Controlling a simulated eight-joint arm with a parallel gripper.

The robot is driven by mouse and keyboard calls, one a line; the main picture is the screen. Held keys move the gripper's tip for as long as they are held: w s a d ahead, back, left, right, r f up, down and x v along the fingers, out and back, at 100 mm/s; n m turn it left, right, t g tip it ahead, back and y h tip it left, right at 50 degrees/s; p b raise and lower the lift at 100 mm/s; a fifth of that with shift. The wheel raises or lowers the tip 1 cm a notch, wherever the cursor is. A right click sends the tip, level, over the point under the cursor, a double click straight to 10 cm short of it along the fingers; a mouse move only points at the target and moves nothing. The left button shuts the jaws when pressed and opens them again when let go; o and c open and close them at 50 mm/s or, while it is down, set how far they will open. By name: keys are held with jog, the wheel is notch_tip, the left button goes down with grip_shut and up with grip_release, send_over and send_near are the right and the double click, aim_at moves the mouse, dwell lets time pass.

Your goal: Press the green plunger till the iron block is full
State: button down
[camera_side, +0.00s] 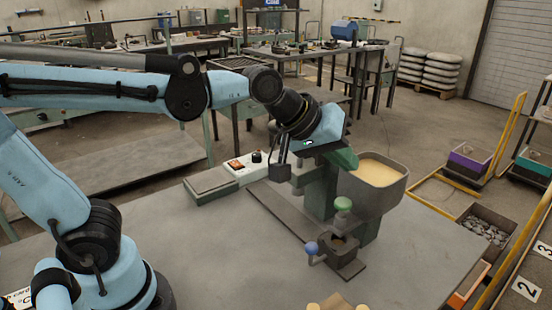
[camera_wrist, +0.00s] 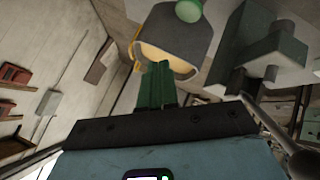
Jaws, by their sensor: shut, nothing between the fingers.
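The green plunger's round knob (camera_side: 343,204) stands upright in front of the pot in the side view; in the wrist view the knob (camera_wrist: 188,10) is at the top edge. The dark iron block (camera_side: 345,262) is below the knob, with an opening in its top; its fill level is too small to tell. A blue ball handle (camera_side: 311,248) sticks out at its left. The grey pot (camera_side: 378,202) holds a pale yellow melt (camera_side: 378,173). My gripper (camera_side: 346,160) is shut and empty, its green fingertips (camera_wrist: 158,66) near the pot's rim, up and behind the knob, apart from it.
A green machine column (camera_side: 320,190) stands left of the pot. A switch box (camera_side: 246,166) and a flat plate (camera_side: 210,185) lie further left. Light pieces (camera_side: 337,303) sit at the front edge. The tabletop (camera_side: 235,255) left of the block is clear.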

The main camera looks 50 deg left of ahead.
jog(key=shift+r, duration=1.95)
jog(key=shift+f, duration=0.1)
send_near(347, 200)
jog(key=shift+w+d+f, duration=0.3)
jog(key=shift+w+f, duration=0.1)
jog(key=shift+w, duration=0.45)
jog(key=shift+w+d+f, duration=0.25)
jog(key=shift+w+f, duration=0.2)
jog(key=shift+w, duration=0.35)
jog(key=shift+w+d+f, duration=0.3)
jog(key=shift+w+f, duration=0.1)
jog(key=shift+w, duration=0.45)
jog(key=shift+f, duration=0.4)
jog(key=shift+f, duration=0.95)
jog(key=shift+r, duration=1.35)
